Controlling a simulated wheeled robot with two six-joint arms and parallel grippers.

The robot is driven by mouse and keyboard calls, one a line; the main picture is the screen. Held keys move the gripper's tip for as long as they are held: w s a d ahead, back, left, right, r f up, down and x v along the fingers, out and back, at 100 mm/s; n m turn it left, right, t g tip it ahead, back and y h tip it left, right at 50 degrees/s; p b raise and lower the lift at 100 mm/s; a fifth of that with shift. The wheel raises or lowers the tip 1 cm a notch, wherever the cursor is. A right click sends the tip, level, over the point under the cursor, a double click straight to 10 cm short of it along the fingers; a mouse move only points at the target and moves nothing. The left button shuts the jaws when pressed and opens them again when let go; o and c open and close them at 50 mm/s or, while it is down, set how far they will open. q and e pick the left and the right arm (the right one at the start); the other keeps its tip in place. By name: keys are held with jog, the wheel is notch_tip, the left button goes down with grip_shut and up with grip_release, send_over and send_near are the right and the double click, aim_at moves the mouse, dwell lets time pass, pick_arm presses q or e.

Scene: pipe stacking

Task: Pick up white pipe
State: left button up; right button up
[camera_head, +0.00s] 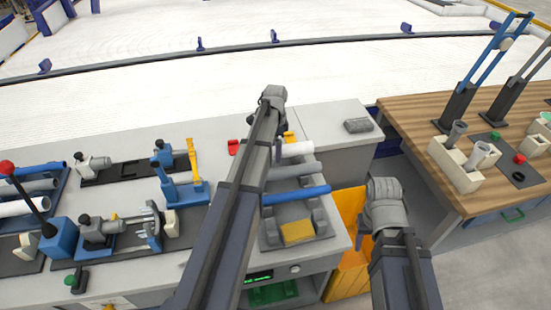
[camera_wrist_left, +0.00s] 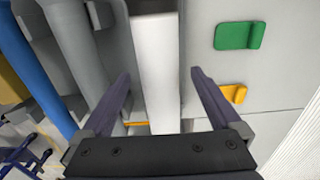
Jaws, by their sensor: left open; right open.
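The white pipe (camera_head: 297,148) lies at the far end of a rack on the grey bench, behind a grey pipe (camera_head: 291,170) and a blue pipe (camera_head: 297,194). In the left wrist view the white pipe (camera_wrist_left: 156,70) runs between the two spread fingers of my left gripper (camera_wrist_left: 162,78), with a gap on each side. In the head view my left arm covers the pipe's left end and most of that gripper. My right gripper (camera_head: 366,240) hangs open and empty in front of the yellow bin, partly hidden by its own wrist.
A yellow bin (camera_head: 346,284) stands right of the rack. A wooden table (camera_head: 407,112) with holders and pipes is at the right. Fixtures with a blue clamp (camera_head: 182,192) and a pipe tray crowd the bench's left.

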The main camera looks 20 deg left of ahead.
pick_arm(q)
jog(key=shift+f, duration=0.75)
jog(key=shift+r, duration=0.1)
pick_arm(e)
jog(key=shift+f, duration=0.7)
pick_arm(q)
grip_shut()
pick_arm(e)
jog(key=shift+r, duration=0.1)
pick_arm(q)
notch_tip(320, 180, up, 10)
jog(key=p, duration=0.9)
jog(key=shift+p, duration=0.35)
pick_arm(e)
notch_tip(320, 180, up, 10)
